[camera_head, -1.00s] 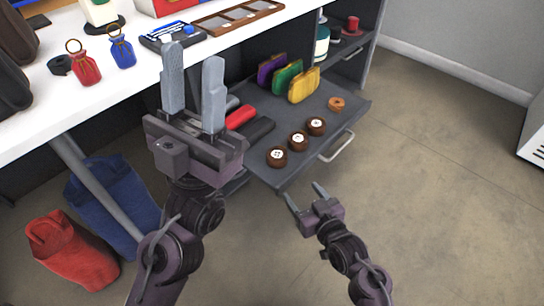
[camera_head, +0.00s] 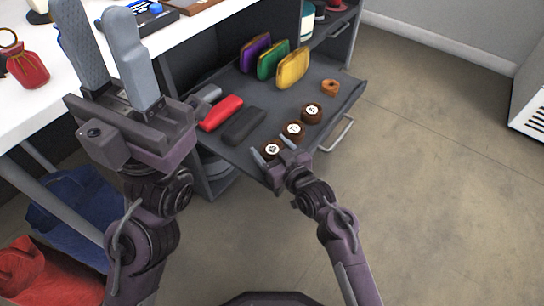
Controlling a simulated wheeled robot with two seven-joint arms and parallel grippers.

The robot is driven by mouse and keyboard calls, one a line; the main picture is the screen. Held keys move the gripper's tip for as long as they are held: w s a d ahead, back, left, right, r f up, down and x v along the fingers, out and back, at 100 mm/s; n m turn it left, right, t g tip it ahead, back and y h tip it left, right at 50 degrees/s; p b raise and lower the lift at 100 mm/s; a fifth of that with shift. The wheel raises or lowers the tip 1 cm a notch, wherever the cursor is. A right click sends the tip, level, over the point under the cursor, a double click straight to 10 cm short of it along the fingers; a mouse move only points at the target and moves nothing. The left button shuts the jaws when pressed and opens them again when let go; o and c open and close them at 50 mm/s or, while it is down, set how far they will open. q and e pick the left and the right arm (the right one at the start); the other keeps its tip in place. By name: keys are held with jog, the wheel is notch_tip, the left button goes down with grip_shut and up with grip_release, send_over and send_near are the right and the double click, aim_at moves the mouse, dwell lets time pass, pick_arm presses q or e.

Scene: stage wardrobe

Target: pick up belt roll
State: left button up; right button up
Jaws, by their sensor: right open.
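A small tan roll with a dark centre, which looks like the belt roll (camera_head: 331,87), lies at the right end of the open grey drawer (camera_head: 345,96). My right gripper (camera_head: 270,148) is open at the drawer's front edge, lower left of the tan roll and apart from it. Its fingers appear on either side of the nearest brown round piece (camera_head: 272,150); I cannot tell whether they touch it. My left gripper (camera_head: 98,12) is raised close to the camera at the left, its fingers apart with nothing between them.
Two more brown round pieces (camera_head: 293,130) (camera_head: 312,112) stand between my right gripper and the tan roll. Purple, green and yellow purses (camera_head: 293,68) stand behind. Red and black cases (camera_head: 221,112) (camera_head: 244,126) lie left. A handle (camera_head: 340,133) juts from the drawer front.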

jog(key=shift+w+a, duration=0.35)
jog(key=shift+w, duration=0.2)
jog(key=c, duration=0.8)
